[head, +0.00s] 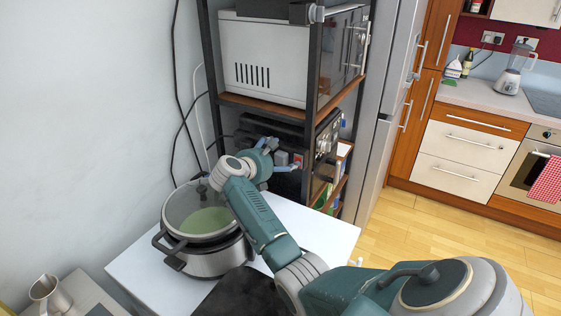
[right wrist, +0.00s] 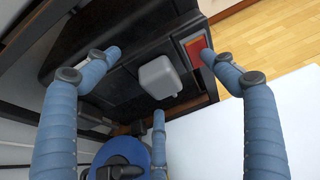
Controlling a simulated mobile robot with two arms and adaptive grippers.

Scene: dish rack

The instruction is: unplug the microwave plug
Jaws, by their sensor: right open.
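A light grey plug (right wrist: 160,77) sits on a black panel (right wrist: 125,72) in the right wrist view, with a red switch (right wrist: 193,47) to its upper right. The plug also shows small in the head view (head: 282,158). My right gripper (right wrist: 160,56) is open, its blue fingers spread on either side of the plug and a third finger below it. No finger clearly touches the plug. In the head view my right gripper (head: 284,157) reaches to the rack's lower part. A white box-shaped appliance (head: 262,55), possibly the microwave, stands on the upper shelf. My left gripper is out of view.
A pot with a glass lid (head: 205,245) stands on a white table (head: 325,228) beside my right arm. The black-framed rack (head: 270,105) surrounds the work area, with dark cables (head: 178,110) hanging by the wall. Open wooden floor (head: 420,240) lies to the right.

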